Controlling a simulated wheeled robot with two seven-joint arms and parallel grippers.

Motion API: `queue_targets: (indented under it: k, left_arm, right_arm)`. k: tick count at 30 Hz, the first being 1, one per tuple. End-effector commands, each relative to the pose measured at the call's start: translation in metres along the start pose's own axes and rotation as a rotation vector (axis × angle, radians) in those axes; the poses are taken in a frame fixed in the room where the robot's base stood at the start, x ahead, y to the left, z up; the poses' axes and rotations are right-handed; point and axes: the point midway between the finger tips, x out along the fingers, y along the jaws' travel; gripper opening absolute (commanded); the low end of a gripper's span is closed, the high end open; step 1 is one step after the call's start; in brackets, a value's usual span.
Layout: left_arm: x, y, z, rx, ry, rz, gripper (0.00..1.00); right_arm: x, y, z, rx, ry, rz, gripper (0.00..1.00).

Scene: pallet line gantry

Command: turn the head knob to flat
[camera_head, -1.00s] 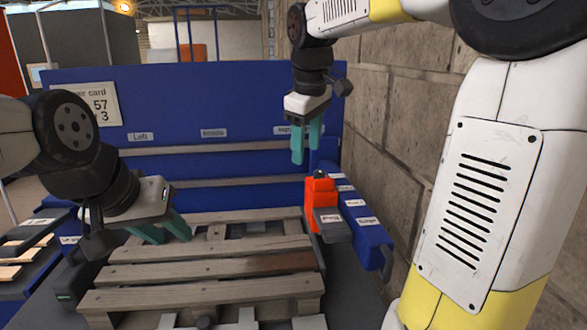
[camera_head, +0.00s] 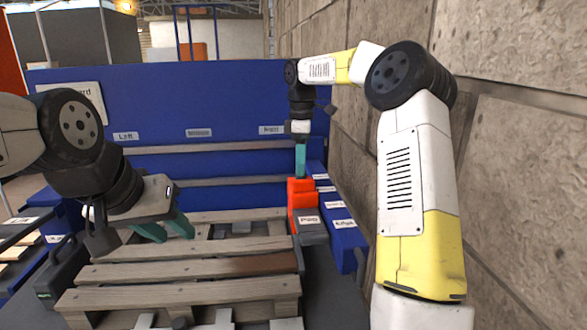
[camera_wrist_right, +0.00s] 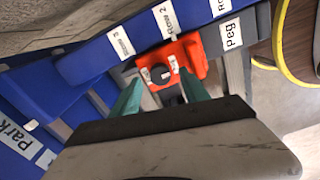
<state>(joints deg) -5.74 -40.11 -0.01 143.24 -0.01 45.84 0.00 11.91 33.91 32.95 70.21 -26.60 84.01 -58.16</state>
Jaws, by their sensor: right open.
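The red head (camera_head: 301,194) stands at the right rear of the pallet, beside a grey block labelled "Peg". In the right wrist view the red head (camera_wrist_right: 182,58) has a small round black knob (camera_wrist_right: 160,74) on top, with small white labels near it. My right gripper (camera_head: 300,174) points down over the head, open. In the wrist view its two green fingers (camera_wrist_right: 162,93) are on either side of the knob; I cannot tell whether they touch it. The knob is hidden in the head view. My left gripper (camera_head: 164,230) is open and empty above the pallet's left side.
The wooden pallet (camera_head: 190,272) lies in front. Behind it is a blue panel (camera_head: 190,100) with white labels. A blue rail (camera_head: 345,238) with row labels runs right of the grey "Peg" block (camera_head: 309,230). A stone wall (camera_head: 480,60) closes the right side.

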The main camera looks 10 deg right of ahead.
Motion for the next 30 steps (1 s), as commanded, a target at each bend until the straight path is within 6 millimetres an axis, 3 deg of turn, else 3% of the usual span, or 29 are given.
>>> queue_targets:
  k: [6, 14, 22, 30]
  left_arm:
    - [0.0, 0.0, 0.0, 0.0, 0.0, 0.0, 0.36]
    - [0.0, 0.0, 0.0, 0.0, 0.0, 0.0, 0.36]
    - [0.0, 0.0, 0.0, 0.0, 0.0, 0.0, 0.36]
    - [0.0, 0.0, 0.0, 0.0, 0.0, 0.0, 0.36]
  right_arm:
    - [0.018, 0.0, 0.0, 0.001, 0.0, 0.0, 0.53]
    - [0.02, 0.0, 0.0, 0.001, 0.001, 0.001, 0.53]
    - [0.019, 0.0, 0.0, 0.001, 0.001, 0.001, 0.02]
    - [0.019, 0.0, 0.0, 0.016, 0.0, 0.002, 0.0]
